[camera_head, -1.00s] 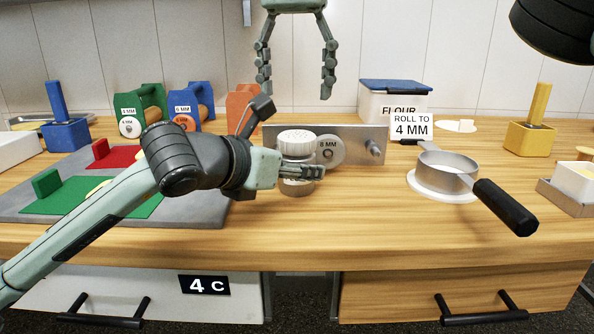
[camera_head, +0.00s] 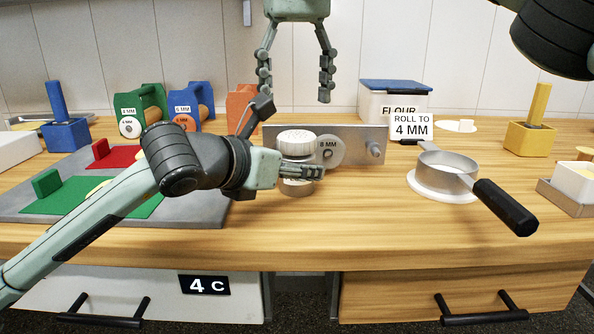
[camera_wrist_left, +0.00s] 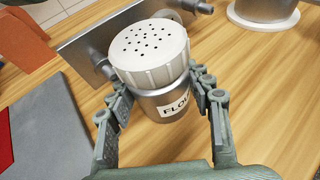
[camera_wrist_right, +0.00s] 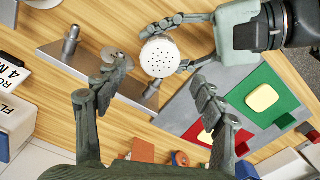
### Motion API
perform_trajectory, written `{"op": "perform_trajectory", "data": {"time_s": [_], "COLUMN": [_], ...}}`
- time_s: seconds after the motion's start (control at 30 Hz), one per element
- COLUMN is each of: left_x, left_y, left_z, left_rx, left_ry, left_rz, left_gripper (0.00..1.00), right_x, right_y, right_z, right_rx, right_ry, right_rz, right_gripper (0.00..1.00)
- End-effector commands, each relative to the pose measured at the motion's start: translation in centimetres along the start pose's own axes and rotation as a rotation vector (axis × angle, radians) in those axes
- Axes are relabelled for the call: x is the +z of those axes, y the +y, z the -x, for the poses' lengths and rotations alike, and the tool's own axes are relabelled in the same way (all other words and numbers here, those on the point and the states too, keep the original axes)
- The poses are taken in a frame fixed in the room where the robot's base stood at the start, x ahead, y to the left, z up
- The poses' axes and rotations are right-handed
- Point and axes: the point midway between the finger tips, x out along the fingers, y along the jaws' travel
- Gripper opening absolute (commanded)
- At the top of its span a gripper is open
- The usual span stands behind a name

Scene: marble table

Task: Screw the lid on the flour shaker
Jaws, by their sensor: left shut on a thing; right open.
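The flour shaker (camera_wrist_left: 172,105) is a metal can with a FLOUR label, standing upright on the wooden table. Its white ribbed lid (camera_head: 296,143) with holes sits on top; whether it is threaded tight cannot be told. My left gripper (camera_head: 318,172) is shut around the shaker's body below the lid, and its fingers show on both sides in the left wrist view (camera_wrist_left: 160,98). My right gripper (camera_head: 295,88) is open and empty, pointing down above and behind the shaker. In the right wrist view the lid (camera_wrist_right: 159,57) lies beyond the open fingers (camera_wrist_right: 160,95).
A sieve with a black handle (camera_head: 447,172) is at right. A grey board (camera_head: 205,207) with red and green mats is at left. The front middle of the table is clear.

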Motion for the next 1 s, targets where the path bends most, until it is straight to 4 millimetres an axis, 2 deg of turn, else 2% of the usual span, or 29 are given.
{"op": "perform_trajectory", "data": {"time_s": [0.2, 0.4, 0.57, 0.8, 0.87, 1.0], "left_x": [0.0, 0.0, 0.0, 0.0, 0.0, 0.0], "left_y": [0.0, 0.0, 0.0, 0.0, 0.0, 0.0], "left_z": [0.0, 0.0, 0.0, 0.0, 0.0, 0.0], "left_rx": [0.0, 0.0, 0.0, 0.0, 0.0, 0.0], "left_ry": [0.0, 0.0, 0.0, 0.0, 0.0, 0.0], "left_rz": [0.0, 0.0, 0.0, 0.0, 0.0, 0.0], "left_gripper": [0.0, 0.0, 0.0, 0.0, 0.0, 0.0], "right_x": [0.1, 0.0, 0.0, 0.0, 0.0, 0.0], "right_y": [0.1, 0.1, 0.0, 0.0, 0.0, 0.0], "right_z": [-3.6, -6.0, -6.7, -6.8, -6.7, -6.7], "right_rx": [0.0, -0.001, -0.002, -0.002, -0.002, -0.002], "right_ry": [-0.003, -0.001, 0.0, 0.0, 0.0, 0.0], "right_rz": [-0.001, -0.003, -0.002, -0.003, -0.003, -0.003], "right_gripper": [0.69, 0.69, 0.69, 0.69, 0.64, 0.47]}}
